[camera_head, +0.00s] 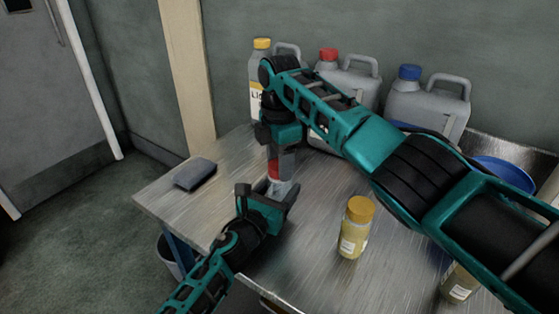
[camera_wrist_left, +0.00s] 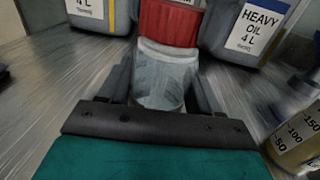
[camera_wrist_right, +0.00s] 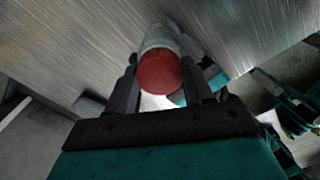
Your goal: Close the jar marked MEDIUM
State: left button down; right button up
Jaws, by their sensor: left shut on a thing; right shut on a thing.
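A clear jar (camera_head: 281,188) stands near the table's left part, its marking not readable. My left gripper (camera_head: 266,198) is shut on the jar's body from the front; the jar also shows in the left wrist view (camera_wrist_left: 164,78). A red lid (camera_head: 274,171) is at the jar's mouth, and it shows in the right wrist view (camera_wrist_right: 160,73). My right gripper (camera_head: 280,152) reaches down from above and is shut on the red lid. Lid and jar look lined up and touching; I cannot tell whether the thread is tight.
Jugs with yellow (camera_head: 262,43), red (camera_head: 328,54) and blue (camera_head: 410,72) caps stand at the back. A yellow-lidded jar (camera_head: 354,232) stands right of the grippers, another jar (camera_head: 460,285) farther right. A blue bowl (camera_head: 512,173) is at the right. A grey cloth-like item (camera_head: 195,174) lies left.

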jog(key=m, duration=0.7)
jog(key=shift+m, duration=0.4)
jog(key=m, duration=0.7)
jog(key=shift+m, duration=0.3)
jog(key=m, duration=0.3)
jog(key=shift+m, duration=0.4)
jog(key=m, duration=0.3)
jog(key=shift+m, duration=0.4)
jog(key=m, duration=0.3)
jog(key=shift+f+m, duration=0.1)
jog(key=shift+m, duration=0.2)
jog(key=m, duration=0.5)
jog(key=o, duration=1.2)
jog(key=shift+o, duration=0.2)
notch_tip(320, 180, up, 12)
